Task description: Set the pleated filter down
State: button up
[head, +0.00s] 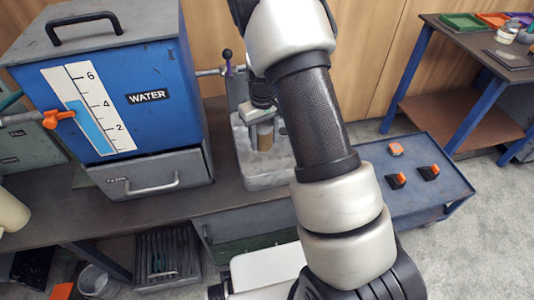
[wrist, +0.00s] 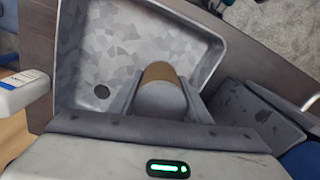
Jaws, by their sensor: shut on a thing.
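The pleated filter (wrist: 159,71) is a short cylinder with a tan side and a grey end, between the two fingers of my gripper (wrist: 161,97) in the wrist view. In the head view the filter (head: 264,142) shows as a small tan band under my gripper (head: 264,122), which is partly hidden by my arm. My gripper is shut on it. I cannot tell whether the filter touches the basin floor.
A blue water tank (head: 135,125) with a level scale and a grey drawer (head: 150,175) stands left of the basin. A blue cart (head: 435,205) with several orange-and-black items is to the right. A table (head: 470,50) with coloured trays stands at the far right.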

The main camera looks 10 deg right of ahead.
notch_tip(320, 180, down, 8)
jog(key=shift+b, duration=0.8)
jog(key=shift+f, duration=0.2)
jog(key=o, duration=1.1)
jog(key=shift+r, duration=0.1)
